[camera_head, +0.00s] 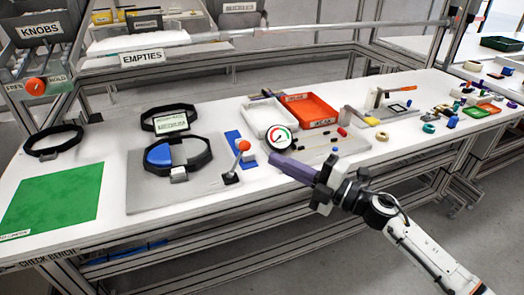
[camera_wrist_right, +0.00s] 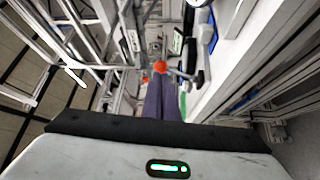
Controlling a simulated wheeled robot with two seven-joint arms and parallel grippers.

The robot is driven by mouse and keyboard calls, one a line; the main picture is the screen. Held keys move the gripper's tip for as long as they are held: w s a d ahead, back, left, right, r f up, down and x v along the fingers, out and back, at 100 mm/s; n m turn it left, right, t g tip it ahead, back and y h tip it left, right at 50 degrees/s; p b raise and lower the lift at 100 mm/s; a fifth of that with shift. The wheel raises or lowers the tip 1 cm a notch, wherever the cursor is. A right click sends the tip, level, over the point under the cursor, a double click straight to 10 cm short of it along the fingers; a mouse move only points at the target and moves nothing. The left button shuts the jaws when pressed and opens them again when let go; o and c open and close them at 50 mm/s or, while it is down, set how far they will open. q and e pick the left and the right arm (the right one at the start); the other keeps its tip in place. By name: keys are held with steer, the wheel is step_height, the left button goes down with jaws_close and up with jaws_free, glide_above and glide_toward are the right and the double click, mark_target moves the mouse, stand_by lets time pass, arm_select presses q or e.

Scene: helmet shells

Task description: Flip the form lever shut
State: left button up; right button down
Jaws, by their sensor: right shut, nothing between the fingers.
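The form lever has an orange ball knob (camera_head: 242,145) on a short stem that stands up from a dark base at the right end of a grey plate (camera_head: 140,197). In the right wrist view an orange ball (camera_wrist_right: 160,67) shows just beyond the fingertips. My right gripper (camera_head: 273,159) has purple fingers, shut and empty, pointing left to the right of the lever; a small gap shows between them. The fingers also show in the wrist view (camera_wrist_right: 160,88). A black ring (camera_head: 200,160) with a blue piece (camera_head: 159,155) sits on the plate. My left gripper is not in view.
A round gauge (camera_head: 279,139) stands just behind my fingertips. A white tray (camera_head: 262,112) and an orange tray (camera_head: 325,106) lie behind it. A blue strip (camera_head: 234,140) lies behind the lever. A green mat (camera_head: 55,196) covers the table's left end.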

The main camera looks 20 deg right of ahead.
mark_target(238, 157)
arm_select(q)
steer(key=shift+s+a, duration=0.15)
arm_select(e)
steer(key=shift+x, duration=2.8)
